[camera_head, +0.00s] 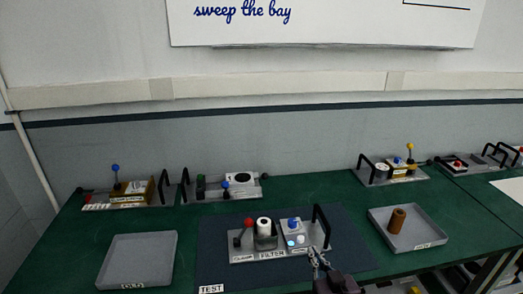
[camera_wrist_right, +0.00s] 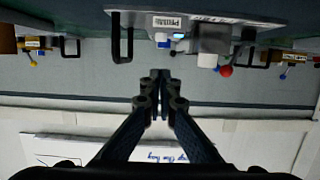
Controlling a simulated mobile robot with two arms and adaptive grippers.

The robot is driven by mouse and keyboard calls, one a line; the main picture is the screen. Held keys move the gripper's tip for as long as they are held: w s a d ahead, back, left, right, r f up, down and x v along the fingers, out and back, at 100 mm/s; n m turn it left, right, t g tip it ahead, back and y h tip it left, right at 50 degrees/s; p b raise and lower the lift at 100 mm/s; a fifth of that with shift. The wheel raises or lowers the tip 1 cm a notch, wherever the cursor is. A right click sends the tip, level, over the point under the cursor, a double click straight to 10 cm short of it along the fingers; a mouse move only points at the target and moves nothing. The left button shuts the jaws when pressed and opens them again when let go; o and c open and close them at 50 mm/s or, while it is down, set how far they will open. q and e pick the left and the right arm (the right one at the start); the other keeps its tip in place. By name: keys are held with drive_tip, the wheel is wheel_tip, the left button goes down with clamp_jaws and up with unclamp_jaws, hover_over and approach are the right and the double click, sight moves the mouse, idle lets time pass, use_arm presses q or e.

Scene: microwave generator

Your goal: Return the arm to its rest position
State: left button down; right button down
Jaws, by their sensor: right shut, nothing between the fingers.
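My right gripper (camera_head: 316,256) is at the lower middle of the head view, in front of the right end of the FILTER unit (camera_head: 272,255). In the right wrist view its two fingers (camera_wrist_right: 161,76) are together with nothing between them. The FILTER unit stands on a dark mat marked TEST (camera_head: 215,262). It carries a red-knobbed lever (camera_head: 247,223), a white cylinder (camera_head: 264,227), a blue knob (camera_head: 293,223) and a black handle (camera_head: 321,226). The unit also shows upside down in the right wrist view (camera_wrist_right: 200,16). My left gripper is not in view.
An empty grey tray (camera_head: 138,262) lies at left. A second grey tray (camera_head: 423,236) at right holds a brown cylinder (camera_head: 397,221). Several handled units line the back of the green table, such as one with a blue-knobbed lever (camera_head: 118,196). A wall stands behind.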

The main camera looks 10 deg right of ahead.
drive_tip(key=s+f+n+g, duration=0.1)
drive_tip(key=s+f+g, duration=0.3)
drive_tip(key=s, duration=0.6)
drive_tip(key=s+f+g, duration=0.4)
drive_tip(key=s, duration=0.6)
drive_tip(key=s+f+n+g, duration=0.1)
drive_tip(key=s+f+g, duration=0.3)
drive_tip(key=s, duration=0.6)
wheel_tip(320, 180, down, 28)
drive_tip(key=s+r+g+b, duration=0.1)
drive_tip(key=s+b, duration=0.1)
drive_tip(key=b, duration=0.2)
drive_tip(key=s+d+f+g+b, duration=0.1)
drive_tip(key=s+d+f+b, duration=0.1)
drive_tip(key=s+f, duration=1.5)
wheel_tip(320, 180, down, 4)
drive_tip(key=shift+s+d+r+h+b, duration=0.1)
drive_tip(key=shift+s+d+h+b, duration=0.2)
drive_tip(key=shift+d+b, duration=0.15)
